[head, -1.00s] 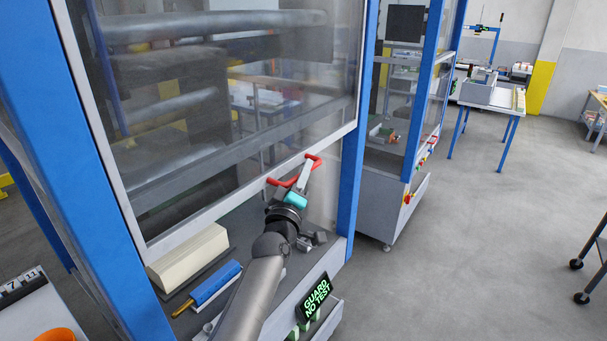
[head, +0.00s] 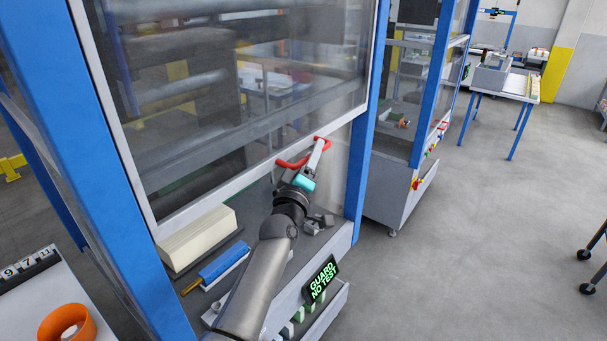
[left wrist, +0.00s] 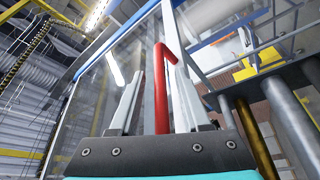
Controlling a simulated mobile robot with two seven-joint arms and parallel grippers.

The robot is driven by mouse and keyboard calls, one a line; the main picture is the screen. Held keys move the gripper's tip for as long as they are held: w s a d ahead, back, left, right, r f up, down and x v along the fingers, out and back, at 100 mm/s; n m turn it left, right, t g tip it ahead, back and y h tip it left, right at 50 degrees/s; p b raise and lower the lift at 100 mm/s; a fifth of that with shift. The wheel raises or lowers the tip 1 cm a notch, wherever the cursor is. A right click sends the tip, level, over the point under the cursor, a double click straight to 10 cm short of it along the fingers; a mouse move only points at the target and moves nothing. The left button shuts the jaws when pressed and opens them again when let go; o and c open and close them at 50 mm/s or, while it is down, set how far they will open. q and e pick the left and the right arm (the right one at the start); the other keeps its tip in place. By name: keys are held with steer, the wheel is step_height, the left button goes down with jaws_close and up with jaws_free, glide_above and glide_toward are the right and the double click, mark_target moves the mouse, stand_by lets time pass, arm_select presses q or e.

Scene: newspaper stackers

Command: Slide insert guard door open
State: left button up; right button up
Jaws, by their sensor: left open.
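The insert guard door is a large clear panel in a grey frame (head: 239,182) on the blue-posted machine. Its bottom rail stands above the worktop, with a gap between them. A red bar handle (head: 289,164) sticks out near the lower right of the door. My left gripper (head: 307,161) is at the handle, its fingers pointing up toward it. In the left wrist view, the red handle (left wrist: 161,95) stands between the two open fingers of my left gripper (left wrist: 158,82). I cannot tell whether either finger touches it. My right gripper is not in view.
A cream stack (head: 196,238) and a blue tool (head: 220,261) lie on the worktop left of my arm. A "GUARD NO TEST" sign (head: 321,280) is at the front edge. A blue post (head: 371,140) stands right of the door.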

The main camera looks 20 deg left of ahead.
arm_select(q)
steer(key=b+v, duration=0.1)
steer(key=v, duration=1.3)
steer(key=shift+s, duration=0.4)
steer(key=shift+f, duration=0.1)
steer(key=s+d+f+m+g+h+b, duration=0.1)
steer(key=s+f+m+g+b, duration=0.15)
steer(key=f, duration=1.25)
steer(key=s+d+f+m+g+b, duration=0.15)
steer(key=s+f+g+b, duration=0.25)
steer(key=f, duration=1)
steer(key=s+d+f+m+g+h+b, duration=0.1)
steer(key=s+f+m+g+b, duration=0.25)
steer(key=f, duration=1.15)
steer(key=s+a+f+m+g+b, duration=0.1)
steer(key=s+f+m+g+b, duration=0.1)
steer(key=s+f, duration=0.8)
steer(key=s+a+f+m+g+y+b, duration=0.1)
steer(key=s+f+g+b, duration=0.3)
steer(key=s+f, duration=0.6)
steer(key=s+a+f+m+g+y+b, duration=0.1)
steer(key=s+a+f+m+g+b, duration=0.2)
steer(key=s+f, duration=0.7)
steer(key=s+m, duration=0.1)
steer(key=s, duration=0.4)
steer(key=shift+f+b, duration=0.3)
steer(key=shift+b, duration=0.05)
